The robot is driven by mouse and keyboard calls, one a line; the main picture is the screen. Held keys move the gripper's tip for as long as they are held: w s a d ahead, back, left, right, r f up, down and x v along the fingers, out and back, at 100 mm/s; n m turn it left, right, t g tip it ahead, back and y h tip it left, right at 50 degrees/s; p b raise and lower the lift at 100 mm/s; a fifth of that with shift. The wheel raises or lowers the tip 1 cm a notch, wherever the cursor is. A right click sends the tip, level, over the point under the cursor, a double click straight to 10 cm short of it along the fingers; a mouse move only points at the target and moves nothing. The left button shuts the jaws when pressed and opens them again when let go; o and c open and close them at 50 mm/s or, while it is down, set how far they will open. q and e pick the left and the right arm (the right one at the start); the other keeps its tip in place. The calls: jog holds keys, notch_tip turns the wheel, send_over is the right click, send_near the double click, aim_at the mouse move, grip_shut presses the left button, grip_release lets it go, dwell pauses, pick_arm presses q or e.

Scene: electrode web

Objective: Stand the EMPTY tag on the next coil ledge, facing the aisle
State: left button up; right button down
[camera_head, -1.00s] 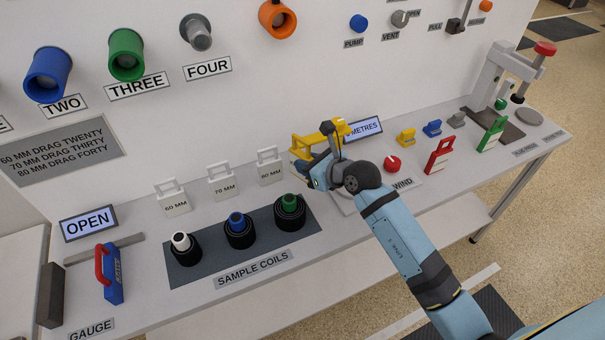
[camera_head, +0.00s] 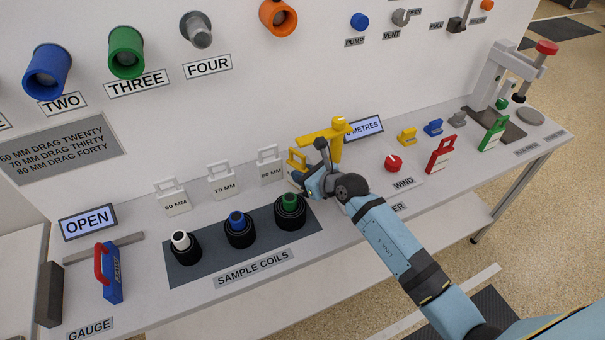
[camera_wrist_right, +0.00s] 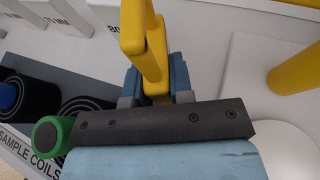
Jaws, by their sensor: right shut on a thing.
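My right gripper (camera_head: 300,177) is shut on a yellow tag with a loop handle (camera_head: 296,158), just right of the 80 MM tag. In the right wrist view the yellow handle (camera_wrist_right: 146,45) stands between the fingers of the gripper (camera_wrist_right: 156,98). No lettering on the yellow tag shows, so I cannot read EMPTY on it. The gripper hides its lower part, and I cannot tell whether it touches the bench. I cannot make out which surface is the coil ledge. My left gripper is not in view.
White 60 MM (camera_head: 173,198), 70 MM (camera_head: 222,182) and 80 MM (camera_head: 270,168) tags stand behind the sample coils mat (camera_head: 210,268). The green-cored coil (camera_head: 290,212) is close to my gripper. A yellow winder post (camera_head: 337,147) stands just behind it.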

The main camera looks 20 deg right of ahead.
jog(key=shift+f, duration=0.15)
jog(key=c, duration=1)
grip_release()
